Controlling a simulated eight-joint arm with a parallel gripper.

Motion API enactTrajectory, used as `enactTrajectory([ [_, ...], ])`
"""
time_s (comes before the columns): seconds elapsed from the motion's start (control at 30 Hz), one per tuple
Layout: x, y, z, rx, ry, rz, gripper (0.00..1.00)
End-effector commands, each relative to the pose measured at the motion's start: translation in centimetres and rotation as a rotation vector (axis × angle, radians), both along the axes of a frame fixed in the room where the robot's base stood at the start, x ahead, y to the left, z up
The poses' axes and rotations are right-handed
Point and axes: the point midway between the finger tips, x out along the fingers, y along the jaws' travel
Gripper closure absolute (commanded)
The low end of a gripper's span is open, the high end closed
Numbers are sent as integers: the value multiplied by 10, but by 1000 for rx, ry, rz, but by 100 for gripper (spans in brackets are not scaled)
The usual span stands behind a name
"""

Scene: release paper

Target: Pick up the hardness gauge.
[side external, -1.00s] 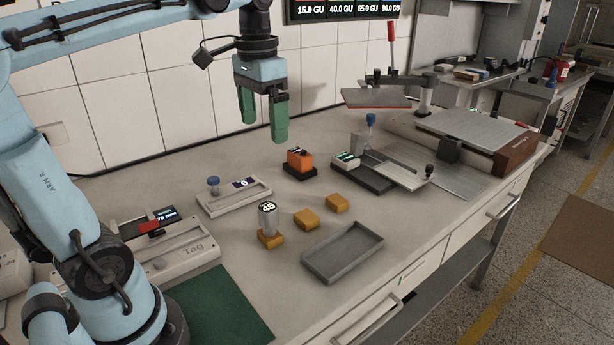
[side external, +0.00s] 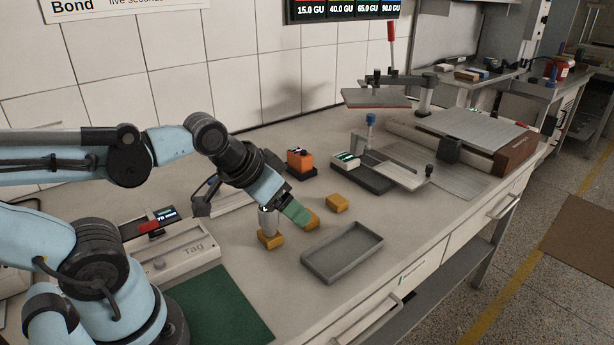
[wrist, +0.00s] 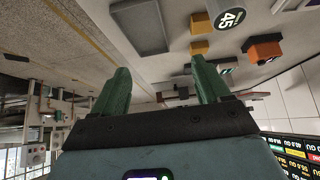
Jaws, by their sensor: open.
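The hardness gauge is a grey cylinder (side external: 266,223) with a round dial, standing upright on a yellow block (side external: 270,240). My gripper (side external: 298,214) covers its top in the side view. The gauge lies beyond the right finger, outside the gap. My gripper is tilted, close beside the gauge; I cannot tell whether it touches it.
Two more yellow blocks stand near, one partly behind my fingers (side external: 313,220) and one to the right (side external: 337,203). A grey tray (side external: 343,275) lies in front. An orange device (side external: 300,159) and a sliding-plate instrument (side external: 363,180) stand behind. Bare bench lies between tray and instrument.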

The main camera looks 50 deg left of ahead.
Motion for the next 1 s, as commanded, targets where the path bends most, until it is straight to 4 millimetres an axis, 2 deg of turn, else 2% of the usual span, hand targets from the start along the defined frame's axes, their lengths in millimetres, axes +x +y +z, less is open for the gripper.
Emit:
enactTrajectory([
  [0.27, 3, 8, 3, 3, 48, 22, 24],
  [0.7, 18, 81, 12, -43, 499, 198, 24],
  [0.83, 18, 94, 12, -63, 581, 224, 24],
  [1.0, 18, 100, 8, -75, 621, 234, 24],
])
